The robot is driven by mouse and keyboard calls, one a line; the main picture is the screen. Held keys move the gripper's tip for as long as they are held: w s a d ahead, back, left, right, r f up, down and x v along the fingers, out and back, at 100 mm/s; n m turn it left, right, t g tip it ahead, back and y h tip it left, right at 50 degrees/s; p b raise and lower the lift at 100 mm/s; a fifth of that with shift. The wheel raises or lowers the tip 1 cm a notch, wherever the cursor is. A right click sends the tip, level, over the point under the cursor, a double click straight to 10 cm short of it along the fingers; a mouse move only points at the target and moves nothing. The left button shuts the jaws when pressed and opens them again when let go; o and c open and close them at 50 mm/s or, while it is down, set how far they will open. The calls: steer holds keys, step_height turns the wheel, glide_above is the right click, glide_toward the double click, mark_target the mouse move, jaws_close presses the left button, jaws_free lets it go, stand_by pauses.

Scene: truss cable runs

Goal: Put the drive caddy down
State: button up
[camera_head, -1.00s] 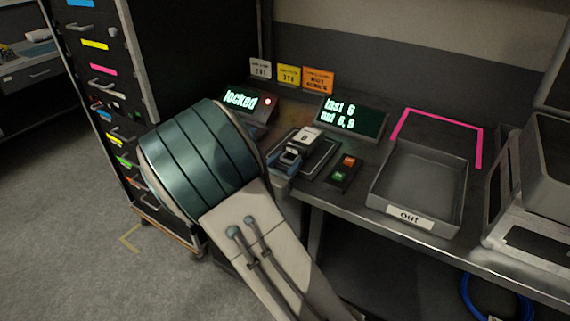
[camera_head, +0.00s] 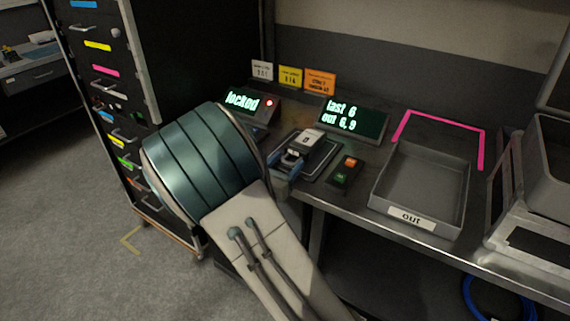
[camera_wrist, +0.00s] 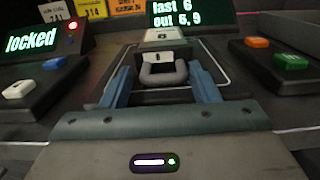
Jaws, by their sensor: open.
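The drive caddy (camera_head: 307,139) sits in the shallow tray-like dock (camera_head: 325,150) on the bench, its light top showing a dark mark. In the wrist view the caddy (camera_wrist: 163,58) lies ahead with its grey loop handle (camera_wrist: 163,76) facing me. My gripper (camera_head: 288,161) is at the near side of the caddy, partly hidden by my arm in the head view. In the wrist view its two blue fingers (camera_wrist: 163,88) stand apart, one on each side of the handle, with gaps showing between fingers and handle.
A display reading "locked" (camera_head: 243,101) with a red light stands left. Another reads "last 6, out 6, 9" (camera_head: 352,119). A button box (camera_head: 345,171) is right of the dock. An empty tray labelled "out" (camera_head: 420,187) stands further right. A drawer cabinet (camera_head: 150,60) is at left.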

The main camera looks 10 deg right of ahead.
steer(key=shift+s+d+f, duration=0.1)
steer(key=shift+s+f, duration=0.2)
steer(key=shift+f, duration=0.15)
steer(key=r+p+v, duration=0.1)
steer(key=v, duration=1)
steer(key=shift+s+a+r, duration=0.2)
steer(key=shift+a+r, duration=0.05)
steer(key=shift+a, duration=0.05)
